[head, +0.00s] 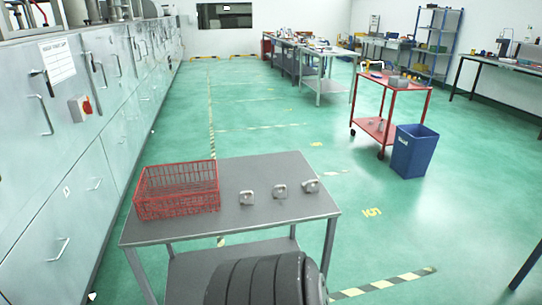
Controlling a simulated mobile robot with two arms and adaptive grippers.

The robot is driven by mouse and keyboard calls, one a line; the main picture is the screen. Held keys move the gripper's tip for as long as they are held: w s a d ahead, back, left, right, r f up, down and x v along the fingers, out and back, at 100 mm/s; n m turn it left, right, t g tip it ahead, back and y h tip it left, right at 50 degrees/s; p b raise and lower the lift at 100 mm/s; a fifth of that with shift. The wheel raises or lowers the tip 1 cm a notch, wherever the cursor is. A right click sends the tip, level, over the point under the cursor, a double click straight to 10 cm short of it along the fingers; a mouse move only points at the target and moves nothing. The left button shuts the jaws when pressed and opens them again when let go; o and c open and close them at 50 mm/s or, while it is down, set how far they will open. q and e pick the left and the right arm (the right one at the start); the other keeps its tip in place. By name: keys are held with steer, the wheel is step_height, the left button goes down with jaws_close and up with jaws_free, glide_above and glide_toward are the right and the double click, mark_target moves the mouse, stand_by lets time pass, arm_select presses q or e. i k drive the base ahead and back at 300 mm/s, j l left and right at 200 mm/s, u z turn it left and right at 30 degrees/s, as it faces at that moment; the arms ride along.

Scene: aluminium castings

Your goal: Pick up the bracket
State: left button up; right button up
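Three small light-grey metal castings stand in a loose row on the right half of a grey table (185,228) in the head view. They are a left casting (247,198), a middle casting (280,191) and a right casting (311,186). Each seems to have a hole or rounded opening. They are apart from one another. They are too small to tell which is the bracket, or whether all are brackets. Neither of my grippers is in view.
A red wire basket (177,191) stands on the table's left side and looks empty. Grey cabinets (60,150) line the left. A red trolley (372,126) and a blue bin (414,152) stand beyond to the right. Green floor is clear between them.

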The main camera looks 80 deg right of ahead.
mark_target(312, 185)
steer(key=z, duration=2.8)
